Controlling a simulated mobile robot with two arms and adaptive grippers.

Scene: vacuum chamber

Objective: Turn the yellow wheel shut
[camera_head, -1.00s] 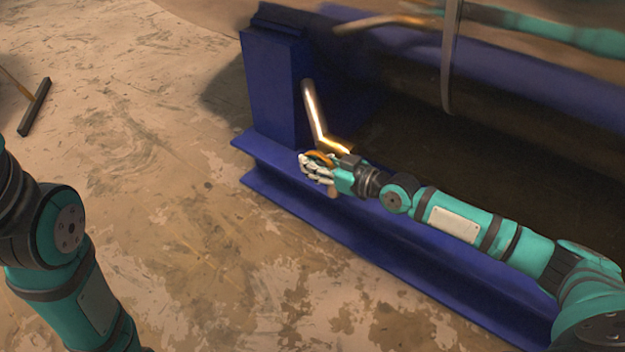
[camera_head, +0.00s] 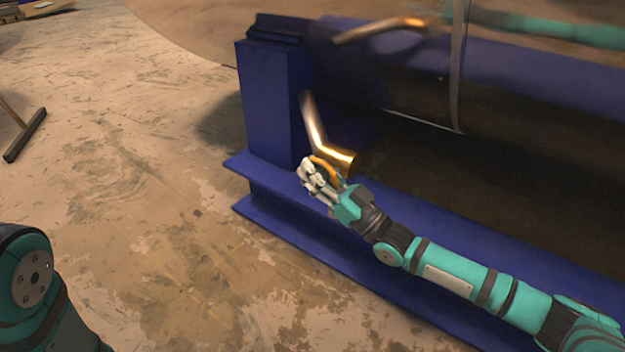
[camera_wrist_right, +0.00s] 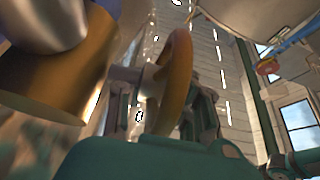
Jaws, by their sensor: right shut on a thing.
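The yellow wheel (camera_head: 325,168) is a small ring at the end of a brass and steel pipe (camera_head: 314,124), above the blue beam's edge. My right gripper (camera_head: 313,176) is shut on the wheel, its pale fingers around the rim. In the right wrist view the wheel (camera_wrist_right: 176,82) shows nearly edge-on on its stem, with the gripper fingers (camera_wrist_right: 170,120) beside and behind it. The fingers hide part of the wheel. Of my left arm only a link shows at the lower left of the head view; its gripper is out of view.
A blue steel frame (camera_head: 272,105) with a post and long beam stands around the pipe. The large chamber cylinder (camera_head: 400,50) lies behind it. A second pipe (camera_head: 385,27) is higher up. A broom-like tool (camera_head: 24,135) lies at the left; the floor between is clear.

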